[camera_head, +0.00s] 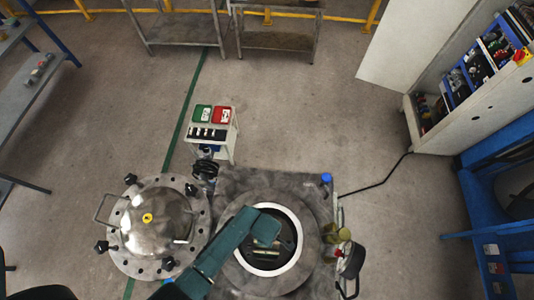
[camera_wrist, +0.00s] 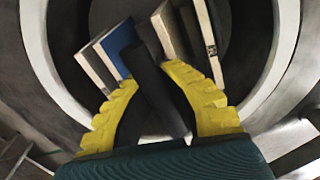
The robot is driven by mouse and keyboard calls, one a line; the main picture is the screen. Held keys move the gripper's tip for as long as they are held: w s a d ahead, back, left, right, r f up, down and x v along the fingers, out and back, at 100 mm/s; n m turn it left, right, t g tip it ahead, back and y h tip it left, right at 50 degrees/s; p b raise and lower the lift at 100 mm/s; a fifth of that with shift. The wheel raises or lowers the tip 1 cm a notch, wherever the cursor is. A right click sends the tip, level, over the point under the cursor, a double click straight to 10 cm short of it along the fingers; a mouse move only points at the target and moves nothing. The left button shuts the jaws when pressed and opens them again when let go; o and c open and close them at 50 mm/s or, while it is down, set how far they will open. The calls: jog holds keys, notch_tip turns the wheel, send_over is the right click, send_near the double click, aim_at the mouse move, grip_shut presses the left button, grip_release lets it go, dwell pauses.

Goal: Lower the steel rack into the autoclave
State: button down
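The autoclave's round opening, with a pale rim (camera_head: 297,238), lies below my teal arm in the head view. The pale rim also curves around the wrist view (camera_wrist: 38,40). Several upright tiles, one with a blue face (camera_wrist: 121,45) and a pale one (camera_wrist: 207,38), stand inside that ring. The steel rack's frame cannot be made out clearly. My gripper (camera_wrist: 148,75) reaches over the opening with its yellow ridged fingers angled toward each other. A dark bar-like part lies between them. I cannot tell if it is the rack's handle or if the fingers grip it.
A domed steel lid (camera_head: 150,222) with black clamp knobs sits left of the opening.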

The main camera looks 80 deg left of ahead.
jog(key=shift+w+a+f+b, duration=0.1)
jog(key=shift+f+b, duration=2.95)
jog(key=shift+f, duration=1.05)
jog(key=shift+f+b, duration=0.4)
jog(key=shift+f, duration=0.4)
jog(key=c, duration=1.8)
grip_release()
jog(key=o, duration=0.6)
jog(key=shift+c, duration=0.2)
jog(key=shift+o, duration=0.4)
jog(key=shift+s+f, duration=0.2)
notch_tip(320, 180, up, 20)
jog(key=p, duration=2)
jog(key=shift+w, duration=0.1)
